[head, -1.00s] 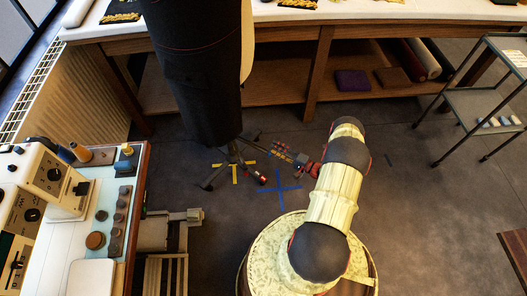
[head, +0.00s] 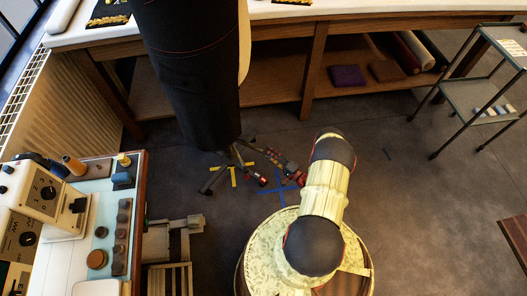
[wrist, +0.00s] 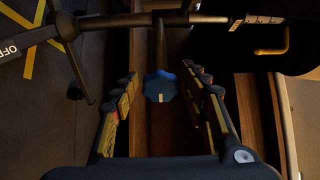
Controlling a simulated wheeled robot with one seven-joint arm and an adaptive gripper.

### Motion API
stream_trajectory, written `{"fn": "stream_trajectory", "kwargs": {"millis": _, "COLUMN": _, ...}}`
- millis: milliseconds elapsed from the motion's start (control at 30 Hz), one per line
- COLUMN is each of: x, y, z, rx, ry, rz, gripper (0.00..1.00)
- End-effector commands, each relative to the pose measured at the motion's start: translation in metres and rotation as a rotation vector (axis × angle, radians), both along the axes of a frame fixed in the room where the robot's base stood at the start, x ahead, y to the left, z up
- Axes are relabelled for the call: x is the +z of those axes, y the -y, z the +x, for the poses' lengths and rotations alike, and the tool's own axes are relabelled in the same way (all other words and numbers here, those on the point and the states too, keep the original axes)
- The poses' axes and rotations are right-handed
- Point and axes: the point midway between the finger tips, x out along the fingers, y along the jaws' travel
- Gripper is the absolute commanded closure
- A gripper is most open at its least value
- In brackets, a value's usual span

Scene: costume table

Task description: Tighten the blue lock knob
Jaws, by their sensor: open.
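The blue lock knob (wrist: 160,87) is a small faceted knob with a pale mark on its front. In the wrist view it appears between the two fingers of my gripper (wrist: 161,72), with a gap on each side. My gripper is open and empty. How deep the knob sits between the fingers I cannot tell. In the head view my gripper (head: 258,147) is low, beside the post of the black dress form stand (head: 236,165). The knob cannot be made out there. The black dress form (head: 190,75) stands above the tripod legs.
A long wooden table (head: 306,75) with a lower shelf stands behind. A sewing machine table (head: 143,200) is at the left and a metal cart (head: 485,93) at the right. Blue tape (head: 283,190) and yellow tape crosses mark the floor. Floor right of my arm is clear.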

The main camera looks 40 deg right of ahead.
Motion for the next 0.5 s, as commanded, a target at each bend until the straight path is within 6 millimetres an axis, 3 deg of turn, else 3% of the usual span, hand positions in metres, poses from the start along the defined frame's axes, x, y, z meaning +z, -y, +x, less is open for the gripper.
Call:
{"fn": "stream_trajectory", "kwargs": {"millis": 233, "x": -0.002, "y": -0.005, "z": 0.032, "rx": 0.002, "ry": 0.000, "rz": 0.001, "gripper": 0.55}}
{"fn": "stream_trajectory", "kwargs": {"millis": 500, "x": 0.000, "y": -0.005, "z": 0.040, "rx": 0.000, "ry": 0.000, "rz": 0.001, "gripper": 0.55}}
